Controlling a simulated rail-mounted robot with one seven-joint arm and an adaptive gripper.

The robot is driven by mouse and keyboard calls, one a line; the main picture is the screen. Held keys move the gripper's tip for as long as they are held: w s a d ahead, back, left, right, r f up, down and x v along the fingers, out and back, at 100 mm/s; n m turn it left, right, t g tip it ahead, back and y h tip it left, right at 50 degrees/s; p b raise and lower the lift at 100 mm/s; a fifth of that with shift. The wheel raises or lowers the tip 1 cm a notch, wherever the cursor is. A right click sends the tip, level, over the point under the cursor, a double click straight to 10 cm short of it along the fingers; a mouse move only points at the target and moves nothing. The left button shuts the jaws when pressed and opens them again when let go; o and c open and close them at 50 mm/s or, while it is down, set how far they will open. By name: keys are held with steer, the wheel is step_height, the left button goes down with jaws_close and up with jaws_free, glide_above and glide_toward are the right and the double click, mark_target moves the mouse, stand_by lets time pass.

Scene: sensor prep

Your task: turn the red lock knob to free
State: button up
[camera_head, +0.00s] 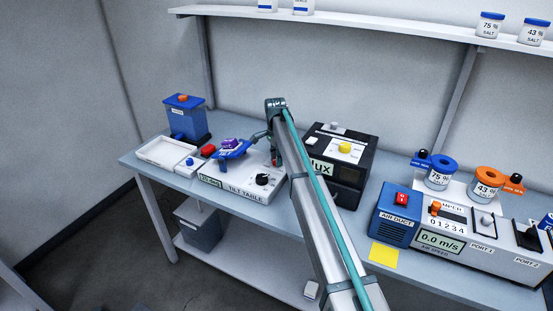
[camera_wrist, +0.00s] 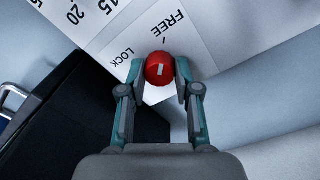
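The red lock knob (camera_wrist: 160,69) is in the wrist view, round, with a short white line on its face. The line runs nearly straight up and down in that view. The printed word LOCK (camera_wrist: 122,57) is at its upper left and FREE (camera_wrist: 166,24) is above it. My gripper (camera_wrist: 160,77) has one finger on each side of the knob, and both appear to touch it. In the head view my arm hides most of the knob area, at the right end of the white tilt table unit (camera_head: 228,190).
A black lux box (camera_head: 360,165) stands close to the right of my gripper. A blue device (camera_head: 232,148) sits on the tilt table, with a white tray (camera_head: 160,152) to the left. The air duct unit (camera_head: 396,216) is further right.

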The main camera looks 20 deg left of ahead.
steer(key=o, duration=0.4)
steer(key=r, duration=1.2)
steer(key=shift+w+a, duration=0.15)
steer(key=shift+a, duration=0.05)
